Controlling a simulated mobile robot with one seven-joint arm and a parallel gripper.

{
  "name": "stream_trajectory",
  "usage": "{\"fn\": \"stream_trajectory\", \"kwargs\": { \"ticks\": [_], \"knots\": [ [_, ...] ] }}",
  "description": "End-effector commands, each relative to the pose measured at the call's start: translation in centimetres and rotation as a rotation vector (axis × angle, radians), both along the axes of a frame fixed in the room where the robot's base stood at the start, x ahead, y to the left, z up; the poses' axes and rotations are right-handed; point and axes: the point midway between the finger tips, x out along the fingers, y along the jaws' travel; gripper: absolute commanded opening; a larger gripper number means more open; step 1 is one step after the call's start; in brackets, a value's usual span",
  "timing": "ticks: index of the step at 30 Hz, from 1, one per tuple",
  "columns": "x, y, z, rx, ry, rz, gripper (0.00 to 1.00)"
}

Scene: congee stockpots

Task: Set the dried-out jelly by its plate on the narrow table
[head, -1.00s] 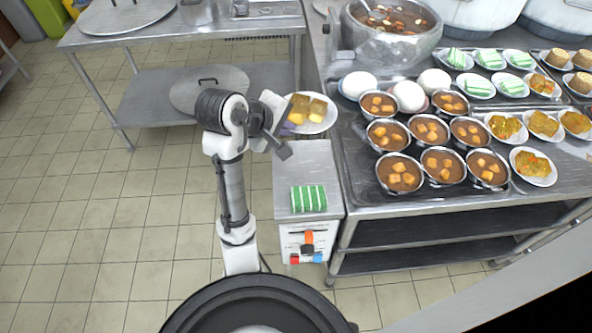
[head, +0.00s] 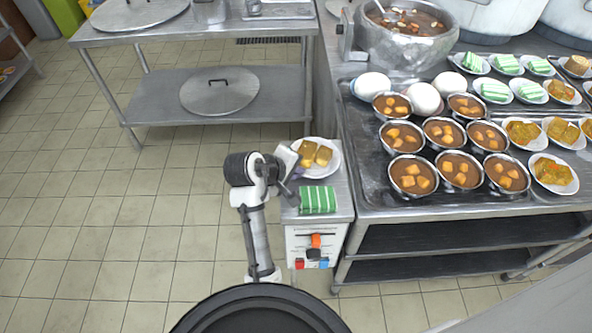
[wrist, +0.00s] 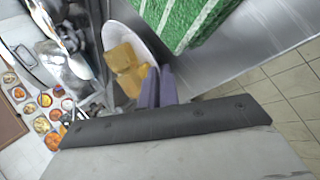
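The dried-out jelly, yellow-brown blocks (head: 315,152), sits on a white oval plate (head: 331,169). The jelly (wrist: 124,68) and plate (wrist: 146,36) also show in the wrist view. My gripper (wrist: 158,86) has its purple fingers close together at the plate's rim, shut on it. In the head view my gripper (head: 291,177) reaches the plate from the left. The plate is over the narrow table (head: 342,203), behind a green-and-white striped bundle (head: 318,200). I cannot tell whether the plate touches the tabletop.
The striped bundle (wrist: 185,18) lies close to the plate. The counter (head: 372,207) on the right carries a tray of brown soup bowls (head: 413,174), white eggs or buns and small plates of food. A steel table (head: 160,85) with a lid stands behind. The floor at left is clear.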

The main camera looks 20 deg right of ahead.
Motion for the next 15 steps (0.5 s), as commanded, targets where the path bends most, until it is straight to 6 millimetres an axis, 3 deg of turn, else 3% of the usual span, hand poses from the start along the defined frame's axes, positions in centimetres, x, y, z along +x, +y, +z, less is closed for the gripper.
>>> {"fn": "stream_trajectory", "kwargs": {
  "ticks": [8,10,15],
  "knots": [
    [0.03,-0.01,-0.05,-0.001,-0.002,0.0,0.0],
    [0.02,0.0,-0.06,0.0,-0.002,0.0,0.12],
    [0.02,0.0,-0.05,0.0,-0.002,0.0,0.12]
  ]
}}
